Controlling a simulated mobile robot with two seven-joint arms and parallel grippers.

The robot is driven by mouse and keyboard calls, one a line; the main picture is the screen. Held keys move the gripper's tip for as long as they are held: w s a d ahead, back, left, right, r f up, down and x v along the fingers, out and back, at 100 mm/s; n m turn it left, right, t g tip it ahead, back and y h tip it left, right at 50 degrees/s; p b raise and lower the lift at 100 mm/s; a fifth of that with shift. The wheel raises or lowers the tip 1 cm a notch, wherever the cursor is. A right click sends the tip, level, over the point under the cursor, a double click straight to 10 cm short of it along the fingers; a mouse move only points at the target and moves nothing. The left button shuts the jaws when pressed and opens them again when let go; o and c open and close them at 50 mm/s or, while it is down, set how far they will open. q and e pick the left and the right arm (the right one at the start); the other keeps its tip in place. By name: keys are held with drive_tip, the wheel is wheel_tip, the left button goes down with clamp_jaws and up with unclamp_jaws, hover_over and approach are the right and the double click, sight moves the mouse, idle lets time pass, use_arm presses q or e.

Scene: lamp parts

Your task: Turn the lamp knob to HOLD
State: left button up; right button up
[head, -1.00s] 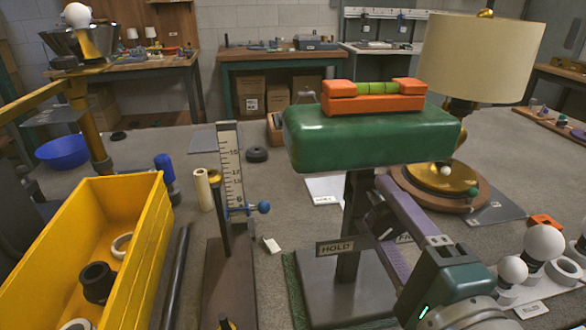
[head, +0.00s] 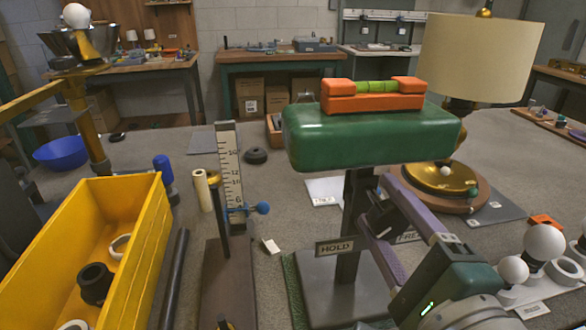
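A green padded block (head: 370,135) stands on a dark post (head: 352,205) over a grey base plate (head: 335,290). A small black knob (head: 380,218) shows by the post, below the block. A HOLD label (head: 335,247) is to its left, and a partly hidden label (head: 408,237), seemingly FREE, is to its right. My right gripper (head: 376,204) reaches in from the lower right. Its two purple fingers are apart, one on either side of the knob. I cannot tell whether they touch it. My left gripper is not in view.
An orange spirit level (head: 373,96) lies on the green block. A cream-shaded lamp (head: 475,60) stands behind right, and white bulbs (head: 545,243) are at right. A yellow bin (head: 140,235) and an upright ruler (head: 230,165) stand at left.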

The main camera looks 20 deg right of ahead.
drive_tip(key=o, duration=0.4)
drive_tip(key=shift+c, duration=0.2)
drive_tip(key=shift+r, duration=0.1)
drive_tip(key=shift+r, duration=0.1)
